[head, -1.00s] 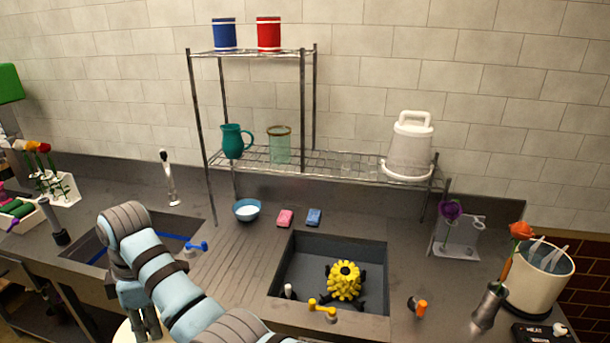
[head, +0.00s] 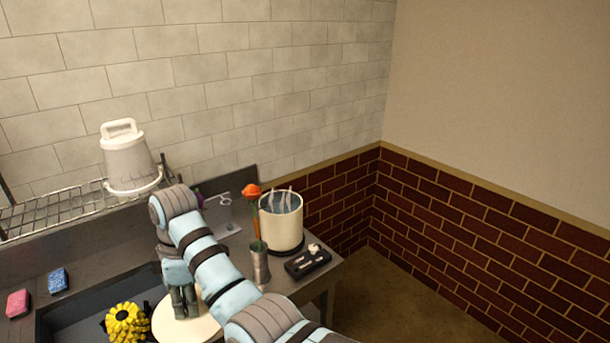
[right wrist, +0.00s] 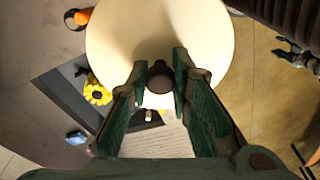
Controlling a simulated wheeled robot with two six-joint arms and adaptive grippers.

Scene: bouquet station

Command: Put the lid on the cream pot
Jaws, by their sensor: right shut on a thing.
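The cream pot (head: 288,235) stands on the counter near its right end, its top open with pale, pointed pieces showing inside. My right gripper (head: 182,308) is shut on the dark knob (right wrist: 160,82) of the round cream lid (head: 198,331). The lid also fills the upper middle of the right wrist view (right wrist: 158,35). The gripper and lid are left of the pot and nearer to me, apart from it, above the sink area. My left gripper is not in view.
A metal vase (head: 258,266) with an orange flower (head: 252,190) stands just in front of the pot. A black scale (head: 307,262) lies beside it. A yellow flower cluster (head: 126,322) sits in the sink. A white lidded bucket (head: 128,162) stands on the wire rack (head: 60,212).

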